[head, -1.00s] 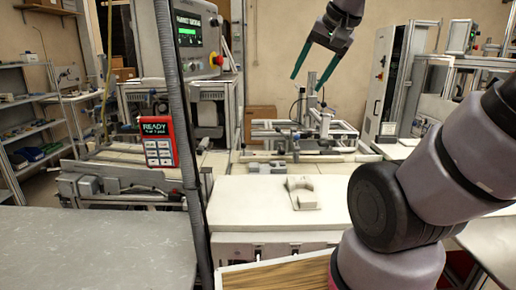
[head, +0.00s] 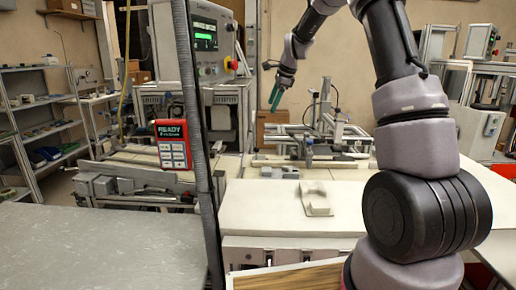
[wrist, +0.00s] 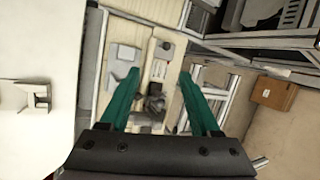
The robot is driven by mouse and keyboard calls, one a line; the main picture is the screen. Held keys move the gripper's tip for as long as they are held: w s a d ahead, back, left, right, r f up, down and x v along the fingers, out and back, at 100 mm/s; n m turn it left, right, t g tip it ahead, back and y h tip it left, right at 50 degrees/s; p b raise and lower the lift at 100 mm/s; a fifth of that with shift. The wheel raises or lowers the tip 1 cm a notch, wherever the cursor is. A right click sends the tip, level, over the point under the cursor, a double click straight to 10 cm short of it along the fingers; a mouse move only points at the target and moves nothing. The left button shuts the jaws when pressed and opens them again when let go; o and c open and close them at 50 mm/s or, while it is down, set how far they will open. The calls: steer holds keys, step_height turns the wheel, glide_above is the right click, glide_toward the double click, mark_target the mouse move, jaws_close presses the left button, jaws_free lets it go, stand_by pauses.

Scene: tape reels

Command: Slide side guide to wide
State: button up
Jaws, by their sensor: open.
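My gripper (head: 277,97) is open and empty in the head view, pointing down in the air above the far cream machine deck. The wrist view shows the gap between its green fingers (wrist: 157,78). Below that gap are a grey block (wrist: 123,58) and a dark fitting (wrist: 153,100) on the cream deck, apart from the fingers. In the head view, grey blocks (head: 280,172) sit at the deck's near edge. One of these pieces may be the side guide; I cannot tell which. No label marks a wide position.
A metal frame with rails (head: 315,140) stands on the deck. A pale cradle block (head: 316,199) lies on the white surface in front. A red READY panel (head: 173,143) and a dark vertical post (head: 203,180) stand to the left. A cardboard box (wrist: 274,93) is in the wrist view.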

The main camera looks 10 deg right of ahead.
steer(key=w+a+f+m, duration=0.1)
steer(key=w+f, duration=0.3)
steer(key=f, duration=0.3)
steer(key=w+a+f+m, duration=0.1)
steer(key=w+f, duration=0.3)
steer(key=f, duration=0.4)
steer(key=w+a+f+m, duration=0.2)
steer(key=w+f, duration=0.2)
steer(key=f, duration=0.4)
steer(key=shift+a+g, duration=0.1)
steer(key=shift+g, duration=0.3)
steer(key=shift+c, duration=0.3)
jaws_close()
